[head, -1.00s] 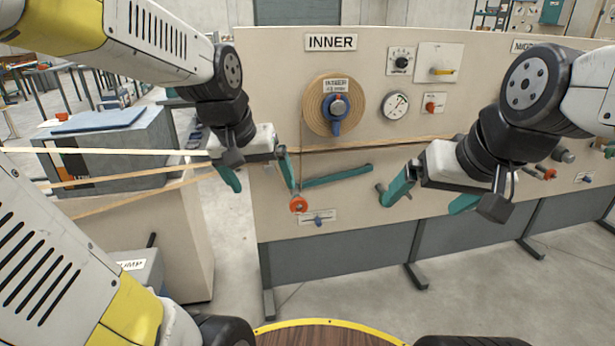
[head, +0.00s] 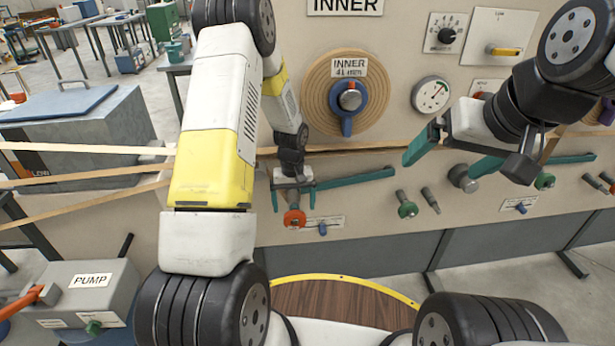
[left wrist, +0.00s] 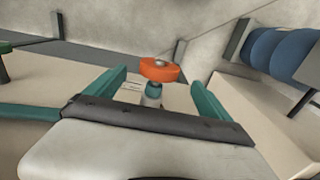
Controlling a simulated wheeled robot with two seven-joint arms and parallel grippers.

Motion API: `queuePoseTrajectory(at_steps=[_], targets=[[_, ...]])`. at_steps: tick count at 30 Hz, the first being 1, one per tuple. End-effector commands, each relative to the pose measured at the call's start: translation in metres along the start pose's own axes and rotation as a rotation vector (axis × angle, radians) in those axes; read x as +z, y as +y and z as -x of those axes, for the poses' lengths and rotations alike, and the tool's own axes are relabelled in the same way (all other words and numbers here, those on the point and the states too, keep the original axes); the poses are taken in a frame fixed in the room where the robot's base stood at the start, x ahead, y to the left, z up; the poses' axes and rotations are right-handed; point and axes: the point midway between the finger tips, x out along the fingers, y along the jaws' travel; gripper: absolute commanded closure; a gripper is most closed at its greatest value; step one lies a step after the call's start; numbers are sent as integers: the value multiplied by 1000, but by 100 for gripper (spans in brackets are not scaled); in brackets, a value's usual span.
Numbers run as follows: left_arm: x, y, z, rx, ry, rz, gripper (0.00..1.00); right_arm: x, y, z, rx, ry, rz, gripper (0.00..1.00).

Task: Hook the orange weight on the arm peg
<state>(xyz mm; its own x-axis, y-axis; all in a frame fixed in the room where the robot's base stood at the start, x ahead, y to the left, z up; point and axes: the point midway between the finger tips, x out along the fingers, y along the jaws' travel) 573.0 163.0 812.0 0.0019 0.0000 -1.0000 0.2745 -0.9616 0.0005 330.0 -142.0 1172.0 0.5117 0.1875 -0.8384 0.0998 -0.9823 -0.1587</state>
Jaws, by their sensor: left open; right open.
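The orange weight (head: 295,217) is at the panel front, just below the left end of a teal arm bar (head: 350,181). My left gripper (head: 293,198) is open, with its fingers on either side of the weight. In the left wrist view the orange weight (left wrist: 158,70) shows as a disc above a short teal and grey stem, between the two teal fingers (left wrist: 160,92), with gaps on both sides. I cannot tell the arm peg apart, or whether the weight sits on it. My right gripper (head: 446,157) is open and empty in front of the panel.
A spool (head: 322,98) labelled INNER and a gauge (head: 431,94) are above. A tan strip crosses the panel. A green weight (head: 407,210) hangs to the right beside grey pegs. A pump box (head: 85,293) stands at lower left, and a round wooden top (head: 335,300) below.

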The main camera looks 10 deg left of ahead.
Motion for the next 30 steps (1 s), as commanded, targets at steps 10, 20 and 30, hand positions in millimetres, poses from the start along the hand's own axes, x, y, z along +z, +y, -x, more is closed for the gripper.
queuePoseTrajectory(at_steps=[10,20,30], targets=[[1,-1,-44,-3,-7,2,7,0,0,0,0,0,0,3],[0,0,-79,-2,-4,2,7,0,0,0,0,0,0,3],[0,0,-82,-1,-3,2,11,0,0,0,0,0,0,3]])
